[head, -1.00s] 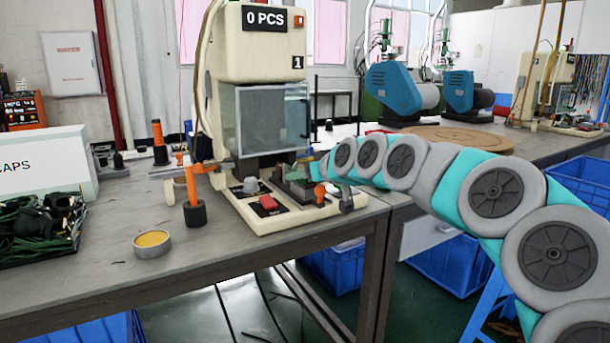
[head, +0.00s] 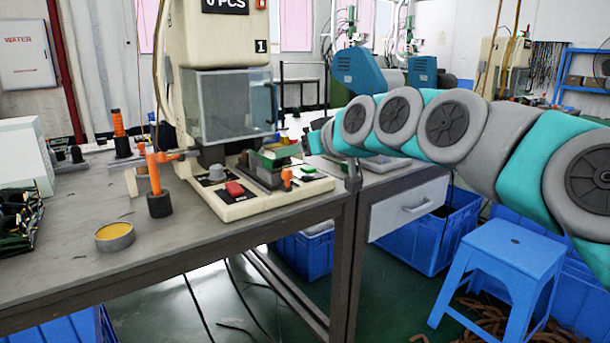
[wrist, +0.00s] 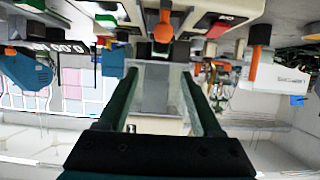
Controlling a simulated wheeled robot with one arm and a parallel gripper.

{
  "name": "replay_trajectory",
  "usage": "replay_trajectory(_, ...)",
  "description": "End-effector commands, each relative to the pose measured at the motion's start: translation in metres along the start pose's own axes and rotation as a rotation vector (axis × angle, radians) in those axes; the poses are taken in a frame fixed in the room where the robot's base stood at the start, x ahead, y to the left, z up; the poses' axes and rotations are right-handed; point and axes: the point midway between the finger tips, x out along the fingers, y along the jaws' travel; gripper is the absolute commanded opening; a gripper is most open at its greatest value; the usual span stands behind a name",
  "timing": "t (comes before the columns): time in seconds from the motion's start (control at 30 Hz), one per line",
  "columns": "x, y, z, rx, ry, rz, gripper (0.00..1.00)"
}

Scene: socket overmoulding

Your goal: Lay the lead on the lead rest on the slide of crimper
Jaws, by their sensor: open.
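The beige crimper (head: 222,90), marked 1, stands on the bench with a clear guard over its front. Its low base carries a small slide assembly (head: 268,166) with metal and green parts and an orange knob (head: 287,176). I cannot single out the lead rest. No lead shows on the slide. My gripper shows in the wrist view (wrist: 159,76) with its two dark green fingers apart and nothing seen between them. An orange knob (wrist: 163,27) shows beyond the fingertips. In the head view my arm's far end is right of the crimper; the fingers are not clear there.
A pile of dark green and black leads (head: 18,215) lies at the left edge. An orange-handled tool (head: 157,185) and a round yellow tin (head: 115,236) stand on the bench front. A blue stool (head: 500,270) and blue bins (head: 430,245) are on the floor.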

Motion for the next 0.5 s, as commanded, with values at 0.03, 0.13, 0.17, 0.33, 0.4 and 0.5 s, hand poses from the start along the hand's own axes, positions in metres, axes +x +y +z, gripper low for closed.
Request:
replay_trajectory(0.03,-0.001,0.000,0.000,0.000,0.000,0.000,0.67)
replay_trajectory(0.13,-0.002,0.000,0.001,0.000,-0.001,0.000,0.67)
replay_trajectory(0.17,-0.002,0.000,0.001,0.000,-0.001,0.000,0.67)
replay_trajectory(0.33,-0.005,-0.007,0.012,0.002,-0.035,-0.007,0.67)
replay_trajectory(0.4,-0.010,-0.019,0.034,0.004,-0.097,-0.017,0.67)
replay_trajectory(0.5,-0.028,-0.040,0.087,0.020,-0.239,-0.021,0.67)
